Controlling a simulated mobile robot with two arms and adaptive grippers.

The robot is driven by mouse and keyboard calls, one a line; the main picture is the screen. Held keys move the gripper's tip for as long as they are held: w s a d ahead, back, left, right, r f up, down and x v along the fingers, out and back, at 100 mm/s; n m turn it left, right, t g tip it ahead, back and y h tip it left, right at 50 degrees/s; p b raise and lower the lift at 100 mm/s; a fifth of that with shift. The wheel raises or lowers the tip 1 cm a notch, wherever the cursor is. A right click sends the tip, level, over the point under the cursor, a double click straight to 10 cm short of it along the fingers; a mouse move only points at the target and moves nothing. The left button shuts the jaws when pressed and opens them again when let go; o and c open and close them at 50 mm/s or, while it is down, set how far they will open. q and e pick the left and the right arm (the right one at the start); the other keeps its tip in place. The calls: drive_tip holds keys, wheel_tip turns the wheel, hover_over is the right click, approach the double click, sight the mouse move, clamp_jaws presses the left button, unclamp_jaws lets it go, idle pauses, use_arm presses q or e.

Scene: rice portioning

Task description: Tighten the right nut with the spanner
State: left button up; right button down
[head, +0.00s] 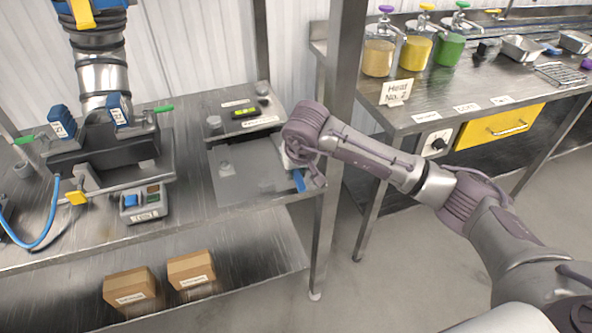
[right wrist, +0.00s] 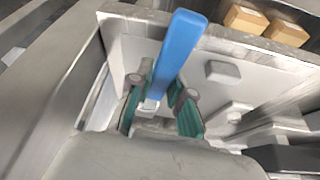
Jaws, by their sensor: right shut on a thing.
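My right gripper (head: 301,170) is over the right end of a grey plate (head: 232,188) on the metal bench, partly hidden by my own wrist. The right wrist view shows its green-padded fingers (right wrist: 160,112) shut on a spanner with a blue handle (right wrist: 178,50). The handle's blue end (head: 299,180) also shows in the head view; the spanner's jaw cannot be made out. A grey nut-like fitting (head: 225,167) stands on the left of the plate. A nut at the plate's right end cannot be seen, as my wrist covers that area. My left gripper is not in view.
A panel with a green display (head: 245,113) lies behind the plate. A clamped machine (head: 105,150) and a small control box (head: 143,203) stand left. A metal post (head: 338,120) rises close beside my wrist. Cardboard boxes (head: 130,286) sit on the lower shelf.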

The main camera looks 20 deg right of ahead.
drive_tip(key=shift+f+b, duration=0.3)
drive_tip(key=shift+b, duration=0.1)
idle(0.5)
idle(0.4)
drive_tip(key=shift+w+a+m+h+b, duration=0.15)
drive_tip(key=shift+a+m+h+b, duration=0.2)
drive_tip(key=shift+a+m, duration=0.5)
drive_tip(key=shift+w+a+m+h+b, duration=0.25)
drive_tip(key=shift+a+m+h+b, duration=0.1)
drive_tip(key=shift+a+m, duration=0.5)
